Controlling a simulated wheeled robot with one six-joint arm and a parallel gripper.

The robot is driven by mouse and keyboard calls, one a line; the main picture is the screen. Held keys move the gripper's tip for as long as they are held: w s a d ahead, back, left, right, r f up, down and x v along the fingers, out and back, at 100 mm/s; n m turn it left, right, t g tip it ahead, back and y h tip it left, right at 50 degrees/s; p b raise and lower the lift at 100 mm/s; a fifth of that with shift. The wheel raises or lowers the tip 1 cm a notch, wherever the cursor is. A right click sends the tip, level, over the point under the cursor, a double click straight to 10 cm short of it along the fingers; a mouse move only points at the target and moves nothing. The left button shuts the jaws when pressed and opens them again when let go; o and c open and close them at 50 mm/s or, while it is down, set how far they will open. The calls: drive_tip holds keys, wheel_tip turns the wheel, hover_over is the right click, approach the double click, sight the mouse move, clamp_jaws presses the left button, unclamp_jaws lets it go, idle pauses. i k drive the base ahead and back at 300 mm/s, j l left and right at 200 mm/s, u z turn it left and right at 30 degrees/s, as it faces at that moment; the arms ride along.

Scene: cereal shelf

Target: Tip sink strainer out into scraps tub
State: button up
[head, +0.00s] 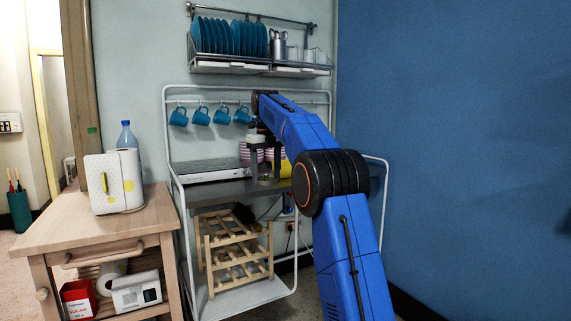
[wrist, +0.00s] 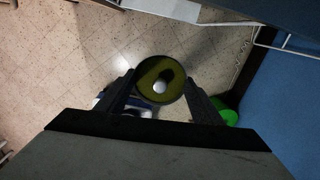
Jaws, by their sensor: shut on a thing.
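My gripper (wrist: 160,88) is shut on a round, hollow, olive-coloured thing (wrist: 146,72) in the wrist view. Its inside is dark with a pale spot at the middle. It may be the sink strainer, but no mesh or holes can be made out, and I cannot tell its contents. In the head view my gripper (head: 261,158) reaches down at the cart's dark shelf, small and partly hidden by my arm. A bright green rounded thing (wrist: 228,114) shows past the right finger in the wrist view. I cannot tell whether it is the scraps tub.
A yellow thing (head: 283,168) and pink-and-white stacked dishes (head: 274,154) are near my gripper. Blue mugs (head: 201,116) hang above, under a plate rack (head: 262,68). A wooden rack (head: 236,250) stands below. A wooden side table (head: 100,218) is at left, a blue wall (head: 455,130) at right.

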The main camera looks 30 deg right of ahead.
sight(287, 167)
drive_tip(key=i+l, duration=0.25)
drive_tip(key=i, duration=0.2)
drive_tip(key=i+l, duration=0.3)
drive_tip(key=i, duration=0.2)
drive_tip(key=i+l, duration=0.25)
drive_tip(key=i, duration=0.2)
